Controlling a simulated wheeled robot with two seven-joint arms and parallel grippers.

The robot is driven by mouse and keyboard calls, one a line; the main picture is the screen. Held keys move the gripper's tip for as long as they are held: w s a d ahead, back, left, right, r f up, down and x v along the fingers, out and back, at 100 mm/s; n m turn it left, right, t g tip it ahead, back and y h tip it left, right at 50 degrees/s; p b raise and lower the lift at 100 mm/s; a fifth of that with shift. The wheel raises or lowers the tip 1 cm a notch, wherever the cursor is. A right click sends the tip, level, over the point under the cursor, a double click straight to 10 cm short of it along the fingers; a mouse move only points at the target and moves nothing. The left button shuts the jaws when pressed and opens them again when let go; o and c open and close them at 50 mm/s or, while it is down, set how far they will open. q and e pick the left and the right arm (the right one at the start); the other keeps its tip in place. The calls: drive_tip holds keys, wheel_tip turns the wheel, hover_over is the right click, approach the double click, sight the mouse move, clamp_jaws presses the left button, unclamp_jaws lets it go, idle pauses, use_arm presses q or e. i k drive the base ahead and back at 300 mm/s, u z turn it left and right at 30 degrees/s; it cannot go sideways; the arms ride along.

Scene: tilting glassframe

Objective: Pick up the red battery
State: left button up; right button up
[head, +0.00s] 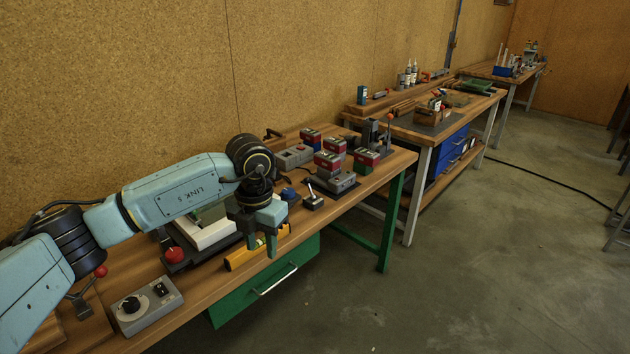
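Several battery packs with red on them stand in a group on the far part of the near workbench. One red pack (310,136) is at the back left, one (336,145) is beside it, one (327,161) is in front, and one (367,157) is at the right. The front and right packs also look partly green; which single one is the red battery I cannot tell. My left gripper (261,246) points down over the bench's front edge, left of and nearer than the packs. My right gripper is out of view.
A white frame (208,233), a red knob (174,255) and a grey control box (147,304) are on the near bench (208,292). A grey charger (294,156) stands near the packs. Free floor lies at right.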

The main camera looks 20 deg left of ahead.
sight(326, 160)
drive_tip(key=u, duration=1.1)
drive_tip(key=i, duration=1.5)
drive_tip(key=z, duration=1.1)
drive_tip(key=i, duration=0.75)
drive_tip(key=z, duration=0.6)
